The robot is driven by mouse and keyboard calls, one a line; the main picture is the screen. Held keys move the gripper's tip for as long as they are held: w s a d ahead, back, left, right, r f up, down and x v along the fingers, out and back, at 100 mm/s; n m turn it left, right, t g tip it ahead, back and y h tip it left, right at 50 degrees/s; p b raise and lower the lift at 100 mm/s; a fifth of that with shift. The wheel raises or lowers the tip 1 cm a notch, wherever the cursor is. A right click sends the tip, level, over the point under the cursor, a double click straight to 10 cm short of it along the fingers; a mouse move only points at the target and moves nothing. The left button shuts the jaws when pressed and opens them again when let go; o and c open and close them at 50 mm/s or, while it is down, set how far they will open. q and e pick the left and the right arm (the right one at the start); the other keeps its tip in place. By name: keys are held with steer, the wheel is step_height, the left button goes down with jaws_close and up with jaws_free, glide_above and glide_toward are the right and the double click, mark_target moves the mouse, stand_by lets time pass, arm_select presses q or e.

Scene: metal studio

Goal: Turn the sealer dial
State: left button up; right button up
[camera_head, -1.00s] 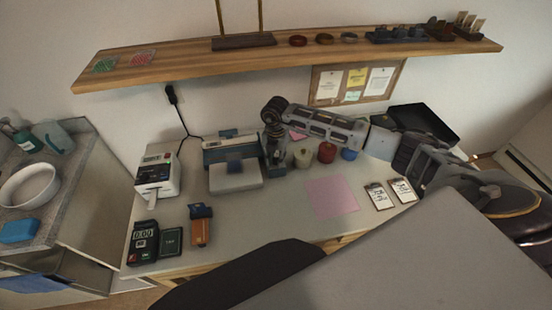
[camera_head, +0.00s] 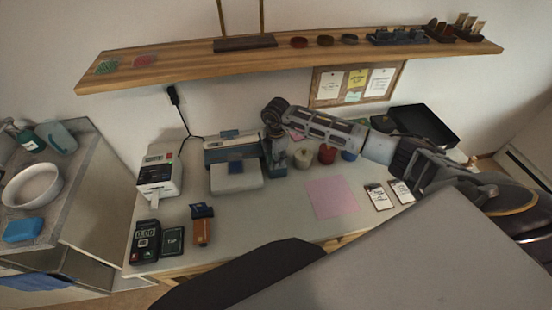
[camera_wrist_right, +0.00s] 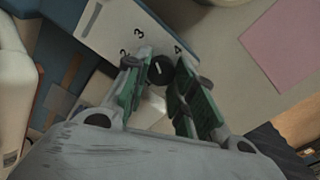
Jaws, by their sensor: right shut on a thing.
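The sealer (camera_head: 232,178) is a white and blue machine on the desk, left of my right gripper. In the right wrist view its white panel (camera_wrist_right: 105,28) shows the numbers 2, 3 and 4 around a round black dial (camera_wrist_right: 160,69) with a pale pointer mark. My right gripper (camera_wrist_right: 161,82) points down with its green-padded fingers on both sides of the dial, shut on it. In the head view the right gripper (camera_head: 277,165) is at the sealer's right end, and the dial is hidden there. My left gripper is not in view.
A white label printer (camera_head: 160,172) stands left of the sealer. An orange-handled tool (camera_head: 202,228) and a dark timer (camera_head: 145,240) lie at the front left. A pink sheet (camera_head: 330,197) lies right. A shelf (camera_head: 190,68) hangs above.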

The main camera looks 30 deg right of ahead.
steer(key=shift+r, duration=0.1)
steer(key=o, duration=1)
steer(key=shift+o, duration=0.2)
step_height(320, 180, up, 12)
stand_by(0.3)
stand_by(0.6)
